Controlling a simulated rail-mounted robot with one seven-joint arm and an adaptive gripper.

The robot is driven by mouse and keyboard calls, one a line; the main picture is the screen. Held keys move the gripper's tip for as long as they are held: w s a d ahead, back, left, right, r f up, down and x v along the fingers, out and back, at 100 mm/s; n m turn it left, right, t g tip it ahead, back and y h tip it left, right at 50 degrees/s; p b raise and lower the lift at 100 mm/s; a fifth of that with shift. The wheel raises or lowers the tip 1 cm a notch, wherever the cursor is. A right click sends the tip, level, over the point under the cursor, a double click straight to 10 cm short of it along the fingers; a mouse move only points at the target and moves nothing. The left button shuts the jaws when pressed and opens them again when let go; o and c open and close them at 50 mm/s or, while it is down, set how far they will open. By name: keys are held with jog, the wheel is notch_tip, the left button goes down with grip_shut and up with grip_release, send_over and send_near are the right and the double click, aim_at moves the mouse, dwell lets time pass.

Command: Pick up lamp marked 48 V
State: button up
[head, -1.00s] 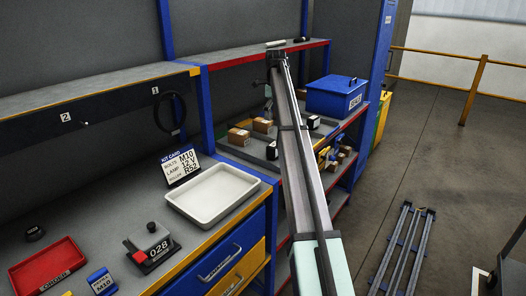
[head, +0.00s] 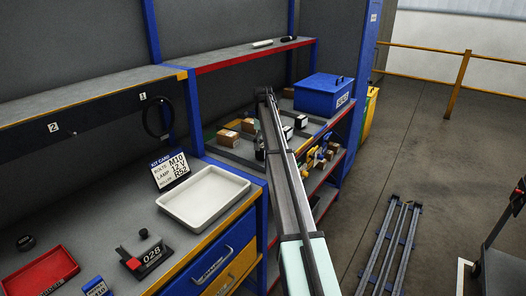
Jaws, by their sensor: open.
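My arm reaches out over the second bench bay. My gripper (head: 264,95) shows as a small dark shape at its far end, open, with its fingers hard to make out and partly hidden by the arm. I cannot read a 48 V mark anywhere. Small black-and-white boxes (head: 301,121) stand on that bay's worktop, just right of the arm, too small to read. Brown cardboard boxes (head: 227,137) stand left of the arm. The arm hides part of the worktop.
A blue lidded box (head: 323,94) stands at the back right. A white tray (head: 204,197), a kit card (head: 170,169), a device marked 028 (head: 146,256) and a red tray (head: 40,272) are on the near bench. A red-edged shelf (head: 240,57) runs above the far bay.

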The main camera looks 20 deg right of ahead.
notch_tip(320, 180, down, 4)
jog(key=shift+f+p, duration=0.1)
jog(key=shift+p, duration=0.5)
jog(key=c, duration=1.3)
jog(key=shift+r, duration=0.2)
